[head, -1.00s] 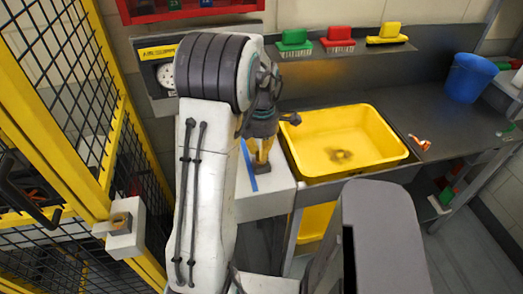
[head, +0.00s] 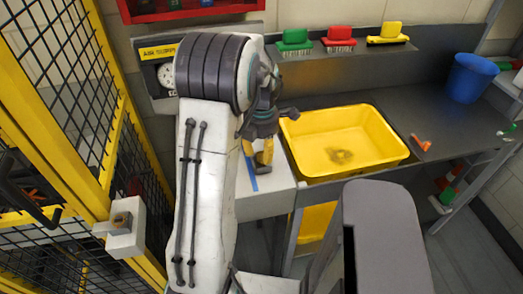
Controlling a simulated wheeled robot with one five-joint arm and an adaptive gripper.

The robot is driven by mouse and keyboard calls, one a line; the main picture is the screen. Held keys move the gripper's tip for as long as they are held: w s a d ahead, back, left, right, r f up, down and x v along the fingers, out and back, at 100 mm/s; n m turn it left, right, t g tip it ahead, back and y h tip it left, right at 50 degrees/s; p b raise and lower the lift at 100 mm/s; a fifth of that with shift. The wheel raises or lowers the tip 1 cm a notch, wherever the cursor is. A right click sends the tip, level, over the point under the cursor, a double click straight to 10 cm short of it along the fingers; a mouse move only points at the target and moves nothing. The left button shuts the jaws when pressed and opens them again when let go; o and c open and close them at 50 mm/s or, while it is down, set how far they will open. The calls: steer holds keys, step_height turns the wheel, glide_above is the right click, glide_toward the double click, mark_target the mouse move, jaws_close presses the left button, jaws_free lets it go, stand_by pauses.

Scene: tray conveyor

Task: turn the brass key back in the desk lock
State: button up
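My gripper (head: 262,163) points down at the white block-like surface (head: 270,203) beside the yellow basin. Its yellow and dark fingers are small and partly behind my arm, so I cannot tell whether they are open or shut. No brass key or desk lock can be made out near the fingers; the spot beneath them is hidden. A blue strip (head: 251,178) lies on the white surface just left of the fingers. A grey box (head: 124,240) with a small brownish piece on it (head: 121,219) is mounted on the yellow fence post, well left of my gripper.
A yellow basin (head: 402,157) sits in the grey counter right of my gripper. Green (head: 294,37), red (head: 339,37) and yellow (head: 388,33) brushes stand on the back ledge. A blue bucket (head: 470,77) and an orange item (head: 421,142) are farther right. Yellow mesh fencing (head: 70,150) closes the left.

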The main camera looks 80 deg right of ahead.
steer(key=shift+r, duration=0.1)
step_height(320, 180, up, 12)
stand_by(0.8)
